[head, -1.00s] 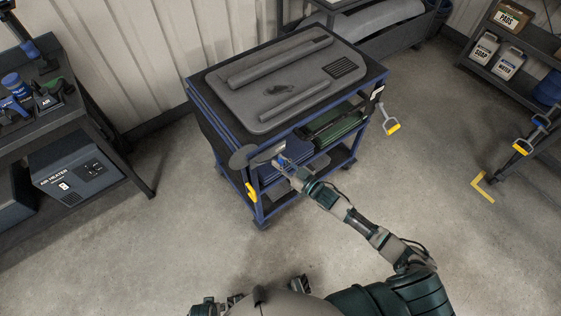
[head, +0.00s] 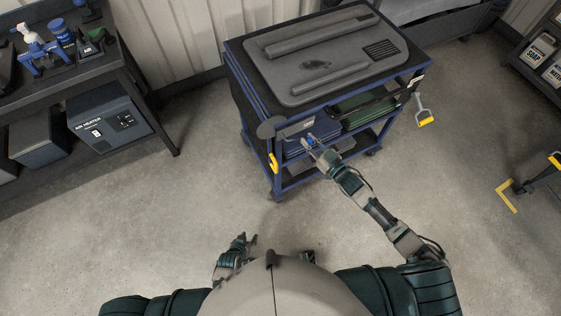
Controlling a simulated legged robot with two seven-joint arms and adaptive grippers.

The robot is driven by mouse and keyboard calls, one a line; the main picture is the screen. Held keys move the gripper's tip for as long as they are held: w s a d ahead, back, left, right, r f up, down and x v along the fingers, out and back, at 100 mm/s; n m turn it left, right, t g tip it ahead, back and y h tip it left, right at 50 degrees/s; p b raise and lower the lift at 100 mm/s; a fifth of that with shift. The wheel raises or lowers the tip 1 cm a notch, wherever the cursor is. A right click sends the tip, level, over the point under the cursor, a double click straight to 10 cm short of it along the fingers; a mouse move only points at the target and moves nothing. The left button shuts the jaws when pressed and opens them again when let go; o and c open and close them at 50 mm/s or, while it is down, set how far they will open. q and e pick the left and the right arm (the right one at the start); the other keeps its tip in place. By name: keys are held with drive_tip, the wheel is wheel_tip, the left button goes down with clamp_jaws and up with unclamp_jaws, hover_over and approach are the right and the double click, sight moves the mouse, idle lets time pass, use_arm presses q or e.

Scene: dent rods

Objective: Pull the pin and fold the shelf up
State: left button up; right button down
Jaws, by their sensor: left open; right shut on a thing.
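A blue-framed cart (head: 352,113) with a dark top stands ahead, a grey panel (head: 300,90) lying on it. At its front left corner are a dark rounded piece (head: 270,128) and a yellow handle (head: 273,163). A yellow-gripped loop handle (head: 425,117) sticks out at its right side. My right gripper (head: 309,142) is shut on a small part at the cart's front, by a blue piece; the fingers hide most of it. I cannot tell which part is the pin or the folding shelf. My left gripper (head: 246,240) is open and empty, low near my body, away from the cart.
A dark bench (head: 135,85) with bottles stands at the left, an air heater (head: 108,122) below it. The floor between me and the cart is clear.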

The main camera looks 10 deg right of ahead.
use_arm(q)
drive_tip(key=w+d+r+t+h, duration=0.2)
drive_tip(key=w+d+r+t, duration=0.45)
drive_tip(key=w+d, duration=0.3)
drive_tip(key=t+y, duration=0.1)
drive_tip(key=t, duration=0.3)
approach(276, 168)
drive_tip(key=shift+n, duration=0.4)
drive_tip(key=x, duration=1.1)
drive_tip(key=shift+f, duration=0.1)
clamp_jaws()
